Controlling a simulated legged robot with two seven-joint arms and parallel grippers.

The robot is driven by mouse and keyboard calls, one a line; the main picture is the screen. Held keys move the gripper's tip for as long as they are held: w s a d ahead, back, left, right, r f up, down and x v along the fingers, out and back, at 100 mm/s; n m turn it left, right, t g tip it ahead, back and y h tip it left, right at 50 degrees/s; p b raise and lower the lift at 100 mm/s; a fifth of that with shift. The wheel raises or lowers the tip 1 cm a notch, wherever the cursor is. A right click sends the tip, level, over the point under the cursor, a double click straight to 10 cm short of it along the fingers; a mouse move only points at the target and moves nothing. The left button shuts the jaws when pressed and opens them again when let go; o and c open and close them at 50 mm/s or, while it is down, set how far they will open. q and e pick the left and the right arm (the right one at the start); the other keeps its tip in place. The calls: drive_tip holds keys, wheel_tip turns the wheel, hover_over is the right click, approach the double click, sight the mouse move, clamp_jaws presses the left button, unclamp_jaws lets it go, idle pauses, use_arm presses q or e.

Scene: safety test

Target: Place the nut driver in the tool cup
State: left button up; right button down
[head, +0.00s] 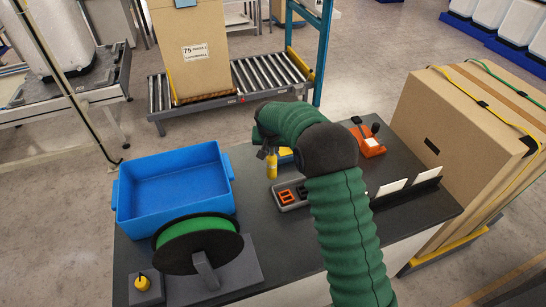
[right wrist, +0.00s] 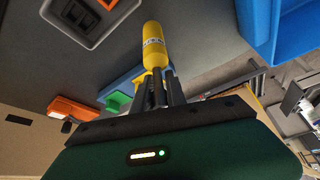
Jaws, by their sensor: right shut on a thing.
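The nut driver, with a yellow handle (head: 271,168), hangs below my right gripper (head: 268,150) above the dark table. In the right wrist view its handle (right wrist: 154,46) sticks out past the fingers of my right gripper (right wrist: 158,88), which are shut on it. The rest of the nut driver is hidden by the fingers. I cannot pick out the tool cup for certain in either view. My left gripper is not in view.
A blue bin (head: 118,194) and a green spool (head: 196,240) stand at the left of the table. A grey tray with orange parts (head: 277,197) lies near the gripper. An orange device (head: 372,148) and white cards (head: 392,187) are at the right.

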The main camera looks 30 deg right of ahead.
drive_tip(key=shift+a+f, duration=0.25)
drive_tip(key=shift+f, duration=0.35)
drive_tip(key=shift+a+f, duration=0.25)
drive_tip(key=shift+f, duration=0.3)
drive_tip(key=shift+w+a, duration=0.1)
drive_tip(key=shift+a, duration=0.15)
drive_tip(key=c, duration=1.7)
unclamp_jaws()
drive_tip(key=shift+d+f, duration=0.1)
drive_tip(key=shift+f, duration=0.1)
drive_tip(key=shift+c, duration=0.2)
drive_tip(key=o, duration=0.4)
drive_tip(key=shift+d, duration=0.3)
drive_tip(key=shift+a, duration=0.1)
